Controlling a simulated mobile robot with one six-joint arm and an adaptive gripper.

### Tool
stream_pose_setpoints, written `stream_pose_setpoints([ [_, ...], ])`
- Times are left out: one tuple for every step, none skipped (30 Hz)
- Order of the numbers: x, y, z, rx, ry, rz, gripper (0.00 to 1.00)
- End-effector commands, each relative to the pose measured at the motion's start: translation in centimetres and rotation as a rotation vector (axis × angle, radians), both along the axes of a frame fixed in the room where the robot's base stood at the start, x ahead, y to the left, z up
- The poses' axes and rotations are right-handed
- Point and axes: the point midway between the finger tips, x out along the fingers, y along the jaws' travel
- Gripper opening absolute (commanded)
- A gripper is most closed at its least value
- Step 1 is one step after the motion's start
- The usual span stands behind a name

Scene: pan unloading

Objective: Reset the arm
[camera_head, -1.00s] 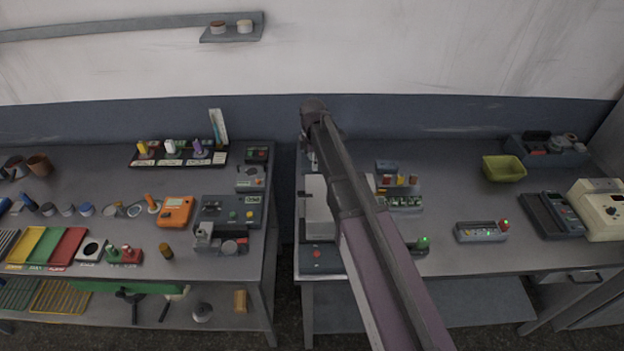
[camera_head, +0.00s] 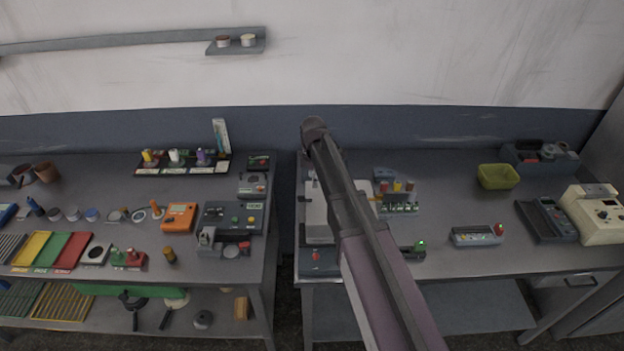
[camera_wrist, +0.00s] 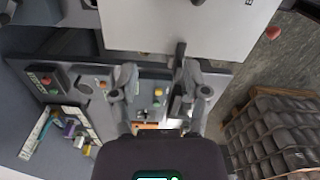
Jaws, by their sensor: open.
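My gripper (camera_wrist: 157,85) shows in the wrist view with its two fingers spread apart and nothing between them. It points down over a grey bench carrying a control box (camera_wrist: 152,97) with coloured buttons; I cannot tell how high above it the gripper is. In the camera_head view my arm (camera_head: 362,235) reaches from the bottom edge up across the right bench, and the gripper is hidden there. A white box-shaped machine (camera_head: 318,218) stands on the right bench, partly behind my arm. Its pale top (camera_wrist: 180,25) seems to fill the top of the wrist view.
The left bench (camera_head: 90,200) holds an orange meter (camera_head: 179,216), coloured trays and a rack of bottles (camera_head: 175,168). The right bench holds a yellow-green bin (camera_head: 498,176) and a beige device (camera_head: 594,212). A narrow gap separates the benches. A loaded pallet (camera_wrist: 272,135) stands on the floor.

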Motion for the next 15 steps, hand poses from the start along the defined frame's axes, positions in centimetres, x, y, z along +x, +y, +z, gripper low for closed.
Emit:
stream_pose_setpoints([
  [0.0, 0.0, 0.0, 0.0, 0.0, 0.0, 0.6],
  [0.0, 0.0, 0.0, 0.0, 0.0, 0.0, 0.6],
  [0.0, 0.0, 0.0, 0.0, 0.0, 0.0, 0.6],
  [0.0, 0.0, 0.0, 0.0, 0.0, 0.0, 0.6],
  [0.0, 0.0, 0.0, 0.0, 0.0, 0.0, 0.6],
  [0.0, 0.0, 0.0, 0.0, 0.0, 0.0, 0.6],
  [0.0, 0.0, 0.0, 0.0, 0.0, 0.0, 0.6],
  [0.0, 0.0, 0.0, 0.0, 0.0, 0.0, 0.6],
  [-0.1, 0.0, 0.0, 0.0, 0.0, -0.002, 0.6],
  [-0.1, -0.1, 0.0, 0.0, 0.0, -0.007, 0.6],
  [-0.3, -0.2, 0.0, 0.0, -0.001, -0.015, 0.6],
  [-0.5, -0.4, 0.0, 0.0, -0.001, -0.031, 0.6],
  [-0.7, -0.6, 0.0, 0.0, -0.002, -0.045, 0.6],
  [-0.9, -0.8, 0.0, 0.0, -0.003, -0.063, 0.6],
  [-1.3, -1.1, 0.0, 0.0, -0.004, -0.092, 0.6],
])
